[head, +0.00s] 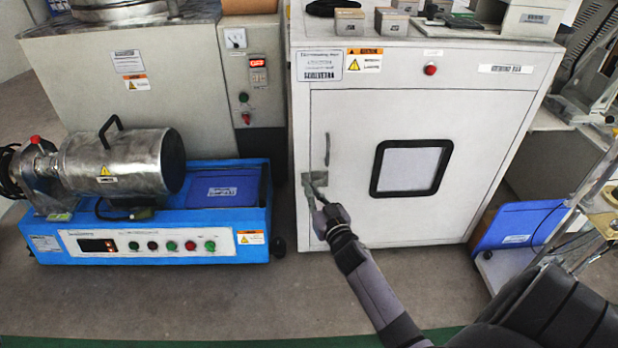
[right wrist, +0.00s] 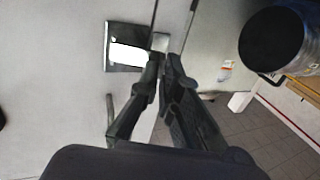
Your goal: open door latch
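The white cabinet door (head: 348,215) is closed, with a dark-framed window. At its left edge is the door latch (head: 312,179), a grey metal plate with a small tab; it also shows in the right wrist view (right wrist: 124,60). A vertical door handle (head: 327,150) is just above the latch. My right gripper (head: 318,194) is at the latch; in the right wrist view its fingertips (right wrist: 164,60) are close together around the small tab beside the plate. The tips partly hide the contact. My left gripper is not in view.
A blue machine (head: 150,245) with a metal cylinder stands left of the cabinet. Several small blocks and a dark device (head: 452,20) sit on the cabinet top. A blue panel (head: 518,225) and a metal stand are at the right. The grey floor in front is clear.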

